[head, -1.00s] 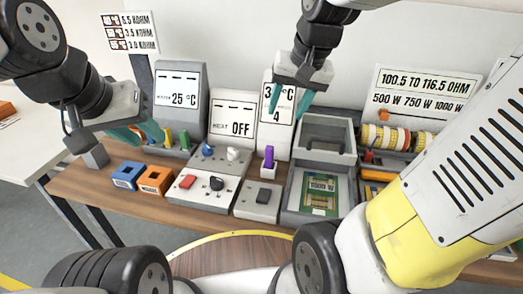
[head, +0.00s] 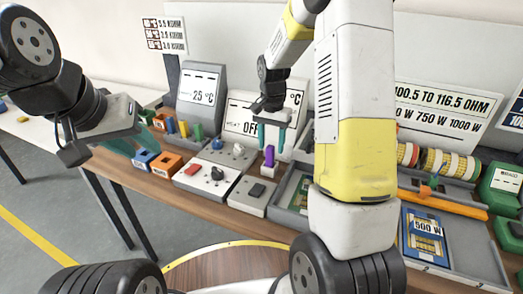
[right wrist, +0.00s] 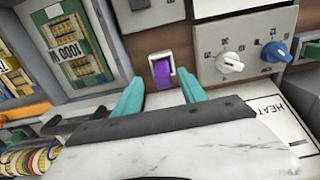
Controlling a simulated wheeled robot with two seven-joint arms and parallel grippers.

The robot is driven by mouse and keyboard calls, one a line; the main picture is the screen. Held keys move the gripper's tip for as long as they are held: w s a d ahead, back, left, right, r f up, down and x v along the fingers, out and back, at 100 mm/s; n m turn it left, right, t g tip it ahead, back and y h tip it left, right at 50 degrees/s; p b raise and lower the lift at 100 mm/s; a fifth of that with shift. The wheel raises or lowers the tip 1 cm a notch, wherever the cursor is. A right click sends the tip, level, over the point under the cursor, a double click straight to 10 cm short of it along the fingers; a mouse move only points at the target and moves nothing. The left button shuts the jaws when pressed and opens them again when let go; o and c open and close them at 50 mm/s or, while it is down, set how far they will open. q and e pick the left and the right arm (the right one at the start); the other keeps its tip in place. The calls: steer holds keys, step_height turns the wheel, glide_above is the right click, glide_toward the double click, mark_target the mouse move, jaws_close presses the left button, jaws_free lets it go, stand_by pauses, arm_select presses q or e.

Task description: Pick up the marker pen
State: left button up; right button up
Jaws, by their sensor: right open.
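No object is clearly recognisable as a marker pen. My left gripper (head: 134,131) is open and empty at the left, near the blue box.
Blue (head: 142,159) and orange (head: 166,165) boxes stand at the left. A knob panel (head: 212,174) and a grey box with a dark button (head: 253,196) are in front. A long orange bar (head: 440,202) lies at the right. My right arm hides part of the bench.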

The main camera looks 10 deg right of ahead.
mark_target(270, 160)
steer(key=f, duration=0.4)
steer(key=shift+w+a+f, duration=0.1)
steer(key=shift+w+f, duration=0.15)
steer(key=shift+f, duration=0.05)
jaws_close()
